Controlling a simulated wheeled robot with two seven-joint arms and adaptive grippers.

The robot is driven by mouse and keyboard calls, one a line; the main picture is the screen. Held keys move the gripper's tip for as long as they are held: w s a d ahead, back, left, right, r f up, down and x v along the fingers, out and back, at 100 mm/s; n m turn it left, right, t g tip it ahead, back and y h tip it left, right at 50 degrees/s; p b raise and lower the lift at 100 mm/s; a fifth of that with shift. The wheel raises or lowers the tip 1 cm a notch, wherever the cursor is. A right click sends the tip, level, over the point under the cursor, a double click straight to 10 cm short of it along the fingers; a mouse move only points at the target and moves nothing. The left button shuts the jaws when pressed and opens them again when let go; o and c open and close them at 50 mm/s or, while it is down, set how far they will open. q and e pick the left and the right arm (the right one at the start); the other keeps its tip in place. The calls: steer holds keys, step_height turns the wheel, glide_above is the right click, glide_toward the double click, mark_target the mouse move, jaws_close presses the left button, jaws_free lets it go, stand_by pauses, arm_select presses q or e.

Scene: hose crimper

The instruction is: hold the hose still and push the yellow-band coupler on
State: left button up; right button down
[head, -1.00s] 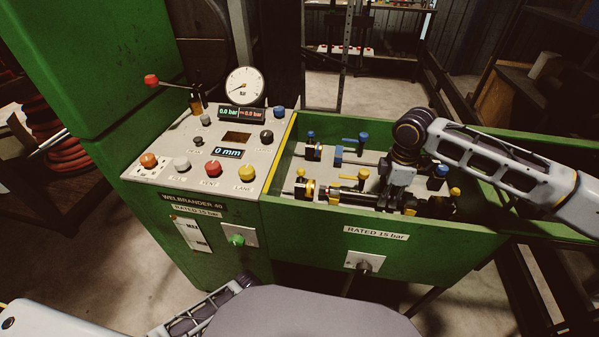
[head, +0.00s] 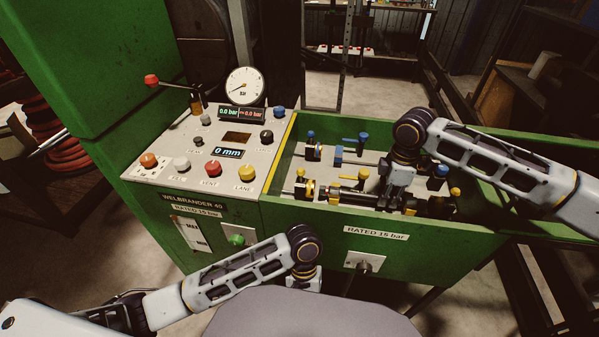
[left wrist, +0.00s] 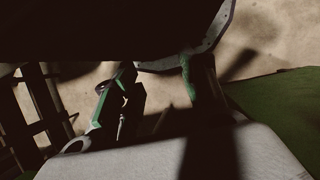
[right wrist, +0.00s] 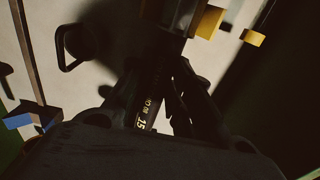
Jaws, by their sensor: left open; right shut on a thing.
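The black hose (head: 360,197) lies along the front lane of the green trough. My right gripper (right wrist: 152,105) is shut on the hose, whose printed marking shows between the fingers. In the head view the right arm reaches down over the trough, and its fingertips are largely hidden. A dark fitting with a yellow band, seemingly the yellow-band coupler (head: 308,190), sits near the hose's left end; I cannot tell whether they touch. My left gripper (left wrist: 155,100) is open and empty, low in front of the trough. In the head view its fingers are hidden behind my grey body.
The green trough's front wall (head: 330,218) stands between my left arm and the lane. A yellow valve handle (head: 356,176) rises behind the hose. A blue-marked lane (head: 350,155) runs farther back. The control panel (head: 225,150) is to the left, with a green knob (head: 237,239) below.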

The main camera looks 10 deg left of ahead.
arm_select(q)
step_height(320, 180, up, 8)
steer(key=s+d+n+g+h, duration=0.1)
steer(key=n, duration=0.1)
step_height(320, 180, up, 24)
steer(key=m+t+h, duration=0.4)
steer(key=t, duration=0.2)
glide_above(298, 171)
steer(key=s+d, duration=0.1)
steer(key=s, duration=1.2)
steer(key=shift+w+d, duration=0.1)
steer(key=shift+w, duration=0.15)
steer(key=w+a+r+m+t+y, duration=0.2)
steer(key=w+m, duration=0.4)
steer(key=w, duration=0.3)
steer(key=shift+w+a+r+m+t+y, duration=0.3)
steer(key=shift+a+r+m+t+y, duration=0.15)
steer(key=shift+a, duration=0.6)
steer(key=shift+f, duration=0.15)
steer(key=shift+x, duration=5.85)
